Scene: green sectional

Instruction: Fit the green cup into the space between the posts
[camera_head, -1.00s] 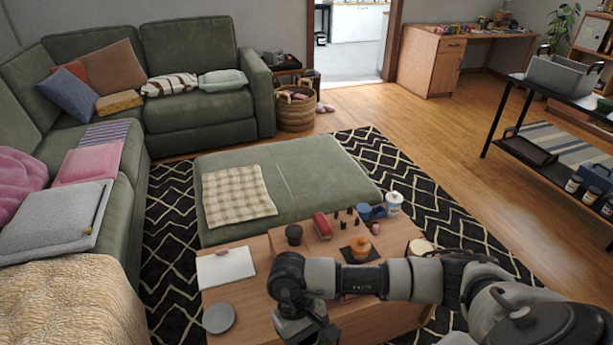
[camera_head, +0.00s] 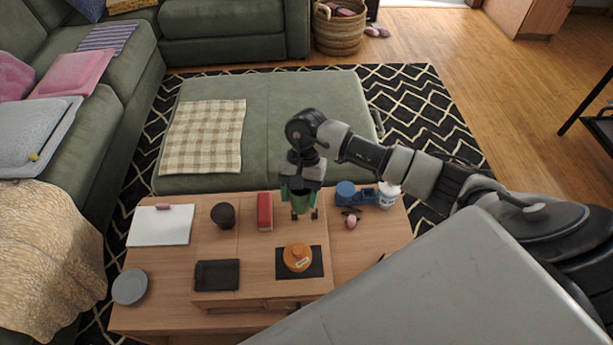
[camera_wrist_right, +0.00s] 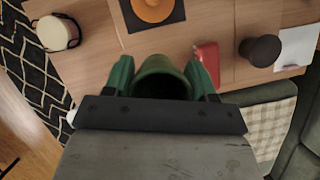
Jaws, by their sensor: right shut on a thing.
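My right gripper (camera_head: 300,194) is shut on the green cup (camera_head: 301,203) over the back part of the wooden table, right of a red box-like object (camera_head: 265,211). In the right wrist view the cup (camera_wrist_right: 163,80) sits between the two green-padded fingers, its round opening partly visible. Small dark upright pieces show close beside and below the cup in the head view. They may be the posts, but the gripper crowds them and I cannot tell their gap. I cannot tell whether the cup touches the table. My left gripper is not in view.
On the table (camera_head: 250,262), a dark cup (camera_head: 223,215) stands left, and a blue mug (camera_head: 345,193) and white container (camera_head: 388,195) stand right. An orange round object (camera_head: 297,256) sits on a black mat in front. A green ottoman (camera_head: 285,115) lies behind.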

